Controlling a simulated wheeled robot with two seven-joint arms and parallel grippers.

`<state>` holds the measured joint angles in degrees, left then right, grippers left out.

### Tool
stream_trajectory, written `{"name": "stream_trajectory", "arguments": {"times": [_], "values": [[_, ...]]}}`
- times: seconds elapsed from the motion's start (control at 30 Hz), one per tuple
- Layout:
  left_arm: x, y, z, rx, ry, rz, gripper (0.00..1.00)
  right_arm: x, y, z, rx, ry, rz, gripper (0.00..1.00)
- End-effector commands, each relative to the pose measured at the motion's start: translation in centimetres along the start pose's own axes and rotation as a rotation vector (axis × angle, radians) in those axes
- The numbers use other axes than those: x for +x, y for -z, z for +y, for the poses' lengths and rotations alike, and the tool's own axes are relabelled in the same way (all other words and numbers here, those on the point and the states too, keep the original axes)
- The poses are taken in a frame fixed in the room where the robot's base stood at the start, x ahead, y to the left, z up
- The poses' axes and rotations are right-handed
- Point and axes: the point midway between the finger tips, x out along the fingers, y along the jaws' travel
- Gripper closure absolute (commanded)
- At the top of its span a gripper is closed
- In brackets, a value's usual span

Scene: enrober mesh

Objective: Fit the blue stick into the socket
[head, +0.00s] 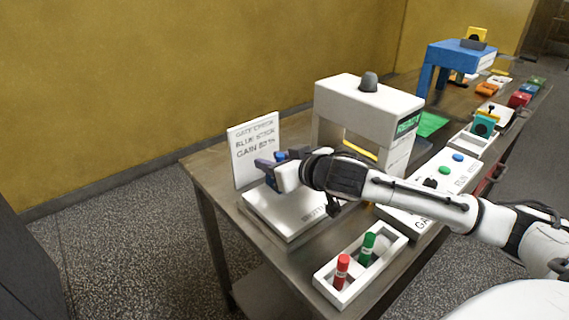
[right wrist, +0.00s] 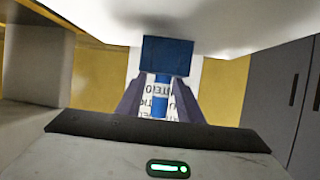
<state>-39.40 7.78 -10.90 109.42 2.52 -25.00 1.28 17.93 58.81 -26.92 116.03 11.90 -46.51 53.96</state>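The blue stick (right wrist: 161,98) stands end-on to a wider blue block (right wrist: 167,55) in the right wrist view, which looks upside down. The block appears to be the socket; how deep the stick sits I cannot tell. My right gripper (right wrist: 160,92) has one dark finger on each side of the stick, with a visible gap on both sides. In the head view my right gripper (head: 272,168) is over the white base plate (head: 290,215), and a bit of blue shows beside it. My left gripper is not in view.
A sign (head: 253,150) stands behind the plate. A white tray (head: 330,283) at the table's front holds a red stick (head: 342,270) and a green stick (head: 367,248). A white gate machine (head: 365,100) stands behind my right arm. Other stations fill the table's far end.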

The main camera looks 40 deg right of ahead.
Motion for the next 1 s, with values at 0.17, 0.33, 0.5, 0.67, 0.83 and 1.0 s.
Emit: {"name": "stream_trajectory", "arguments": {"times": [0.17, 0.33, 0.5, 0.67, 0.83, 1.0], "values": [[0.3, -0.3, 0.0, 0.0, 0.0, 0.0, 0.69, -3.2, -0.3, 0.0, -0.007, 0.001, -0.004, 0.67], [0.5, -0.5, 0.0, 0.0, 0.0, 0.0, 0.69, -6.5, -0.4, 0.1, -0.007, -0.002, -0.006, 0.67], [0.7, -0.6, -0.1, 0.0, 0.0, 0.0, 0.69, -8.9, -0.3, -0.1, -0.007, 0.002, -0.006, 0.67], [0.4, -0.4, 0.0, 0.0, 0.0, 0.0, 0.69, -10.0, -0.3, 0.2, 0.0, -0.004, -0.006, 0.67], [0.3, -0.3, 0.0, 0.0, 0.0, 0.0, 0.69, -10.9, -0.2, 0.1, -0.001, -0.002, -0.004, 0.67], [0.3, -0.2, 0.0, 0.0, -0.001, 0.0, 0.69, -11.4, -0.1, 0.0, -0.001, 0.001, -0.003, 0.67]]}}
